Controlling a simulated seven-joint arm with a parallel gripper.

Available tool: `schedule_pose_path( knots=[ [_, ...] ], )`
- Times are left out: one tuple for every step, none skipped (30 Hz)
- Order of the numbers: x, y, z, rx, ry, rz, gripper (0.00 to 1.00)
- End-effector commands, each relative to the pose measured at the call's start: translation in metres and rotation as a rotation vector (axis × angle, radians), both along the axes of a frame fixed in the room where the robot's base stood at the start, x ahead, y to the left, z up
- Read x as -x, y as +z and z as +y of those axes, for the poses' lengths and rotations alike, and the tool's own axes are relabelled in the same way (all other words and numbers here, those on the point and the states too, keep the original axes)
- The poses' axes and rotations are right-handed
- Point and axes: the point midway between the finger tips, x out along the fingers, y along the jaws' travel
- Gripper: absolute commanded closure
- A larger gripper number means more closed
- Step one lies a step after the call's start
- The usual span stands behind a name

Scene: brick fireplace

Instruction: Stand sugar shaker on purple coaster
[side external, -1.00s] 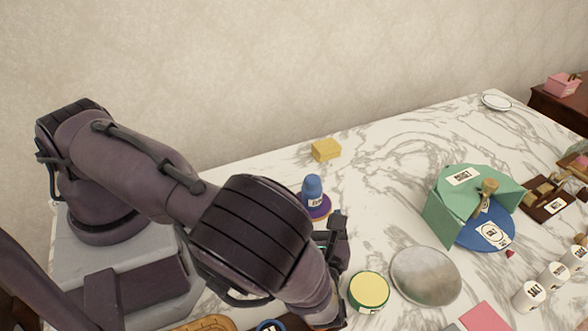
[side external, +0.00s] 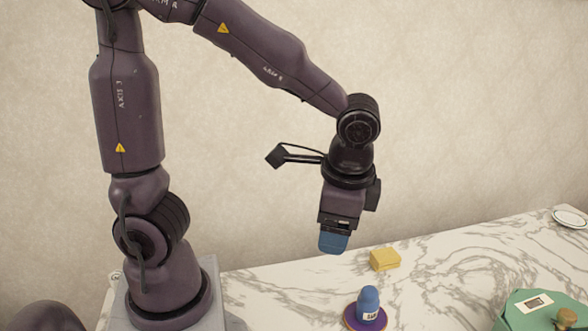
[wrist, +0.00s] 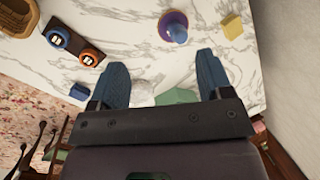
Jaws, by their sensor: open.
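The blue sugar shaker (side external: 369,301), with a white label too small to read surely, stands upright on the round purple coaster (side external: 350,319). In the wrist view the shaker (wrist: 177,30) is seen from above, with the coaster's purple rim (wrist: 164,22) around its base. My gripper (side external: 333,243) is raised well above the table, up and left of the shaker in the side view and apart from it. In the wrist view its two blue fingers (wrist: 162,62) are spread with nothing held between them.
A yellow block (side external: 384,260) lies behind the shaker. A green stand (side external: 540,312) is at the right. In the wrist view, a dark holder (wrist: 73,40) with two round items and a brown basket (wrist: 17,15) lie at the left. Marble surface around the coaster is clear.

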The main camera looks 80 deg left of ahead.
Motion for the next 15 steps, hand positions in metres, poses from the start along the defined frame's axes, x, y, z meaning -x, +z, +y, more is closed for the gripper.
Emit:
schedule_pose_path(
  knots=[
    [0.007,0.016,0.005,0.059,0.063,-0.074,0.28],
    [0.012,0.023,0.007,0.093,0.098,-0.115,0.28],
    [0.018,0.032,0.009,0.135,0.142,-0.168,0.28],
    [0.023,0.039,0.011,0.163,0.172,-0.209,0.28],
    [0.027,0.045,0.012,0.191,0.202,-0.248,0.28],
    [0.033,0.053,0.014,0.224,0.240,-0.298,0.28],
    [0.037,0.058,0.015,0.246,0.266,-0.335,0.28],
    [0.040,0.062,0.016,0.265,0.289,-0.369,0.28],
    [0.045,0.067,0.016,0.290,0.316,-0.410,0.28],
    [0.048,0.070,0.017,0.304,0.334,-0.437,0.28],
    [0.051,0.073,0.017,0.317,0.349,-0.461,0.28],
    [0.054,0.076,0.018,0.331,0.366,-0.489,0.28],
    [0.055,0.078,0.018,0.339,0.376,-0.507,0.28],
    [0.057,0.080,0.018,0.346,0.384,-0.520,0.28],
    [0.058,0.081,0.018,0.352,0.392,-0.533,0.28]
  ],
)
